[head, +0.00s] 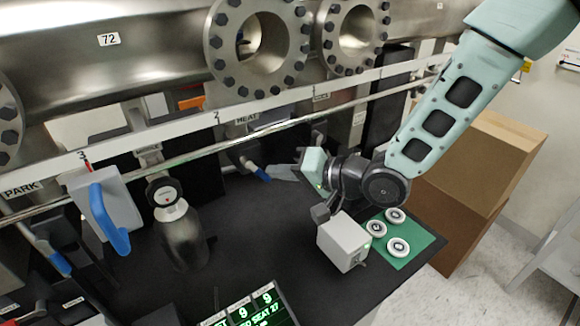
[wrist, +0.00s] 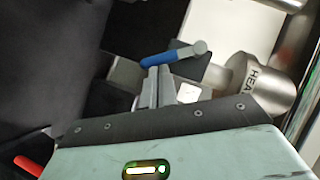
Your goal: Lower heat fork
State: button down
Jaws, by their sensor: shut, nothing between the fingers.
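A lever with a blue grip sits by the HEAT label. In the head view its blue tip (head: 263,175) is just left of my gripper (head: 276,171). In the wrist view the blue handle (wrist: 165,58) lies across the tips of my gripper (wrist: 158,70). The fingers are shut with nothing between them, right at the handle; I cannot tell whether they touch it. A metal cylinder marked HEAT (wrist: 258,85) is to the right in the wrist view. The fork itself is not clearly visible.
A larger blue lever (head: 108,220) stands at left near mark 3, beside a dark gauge bottle (head: 183,235). A white box (head: 343,242) and a green mat (head: 412,262) with several round discs lie on the black bench. A metal rail (head: 200,147) runs above the levers.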

jog(key=a+f+m+y+b, duration=0.1)
jog(key=m+b, duration=0.1)
jog(key=s+f+m+y+b, duration=0.1)
jog(key=m+y+b, duration=0.1)
jog(key=s+a+f+m+y+b, duration=0.1)
jog(key=m+b, duration=0.1)
jog(key=shift+a+t, duration=0.35)
jog(key=shift+t, duration=0.05)
